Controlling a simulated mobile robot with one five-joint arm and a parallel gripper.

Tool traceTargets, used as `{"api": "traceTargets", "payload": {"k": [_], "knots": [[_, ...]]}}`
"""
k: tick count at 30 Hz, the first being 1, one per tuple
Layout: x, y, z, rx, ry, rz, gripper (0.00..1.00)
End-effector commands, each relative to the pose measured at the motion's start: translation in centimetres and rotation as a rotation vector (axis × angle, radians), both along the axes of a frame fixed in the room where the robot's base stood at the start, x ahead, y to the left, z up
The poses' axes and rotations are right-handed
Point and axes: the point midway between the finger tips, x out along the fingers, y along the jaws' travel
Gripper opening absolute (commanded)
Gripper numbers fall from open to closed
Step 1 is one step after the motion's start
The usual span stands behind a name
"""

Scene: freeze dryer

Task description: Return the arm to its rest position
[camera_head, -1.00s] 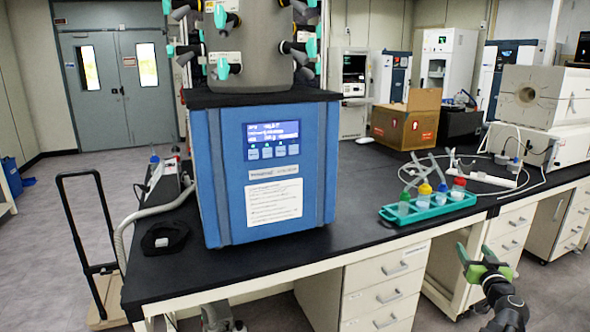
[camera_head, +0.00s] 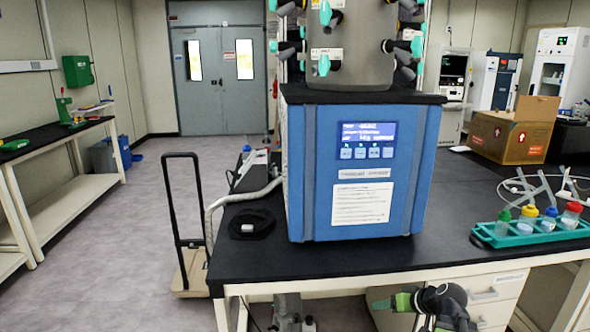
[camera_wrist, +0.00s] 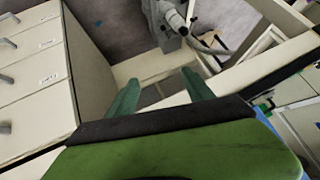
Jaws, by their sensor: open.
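My gripper (camera_head: 388,303) is low in the front of the head view, in front of the bench edge and below the bench top. It points to the left and holds nothing. In the wrist view my gripper (camera_wrist: 160,88) shows two green fingers spread apart with nothing between them. Beyond them are the floor and the space under the bench. The blue freeze dryer (camera_head: 362,170) stands upright on the black bench top, behind and above my gripper, and is not touched by it.
A teal rack (camera_head: 515,238) of capped bottles stands on the bench (camera_head: 250,268) at right. A cart (camera_head: 192,272) is left of the bench. White drawers (camera_wrist: 35,85) are close at left in the wrist view. The floor at left is clear.

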Motion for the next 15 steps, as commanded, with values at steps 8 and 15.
{"api": "traceTargets", "payload": {"k": [8,15], "knots": [[-5.4,14.3,-5.9,-0.144,0.499,0.069,0.61],[-9.7,18.5,-5.6,-0.340,0.715,-0.024,0.61]]}}
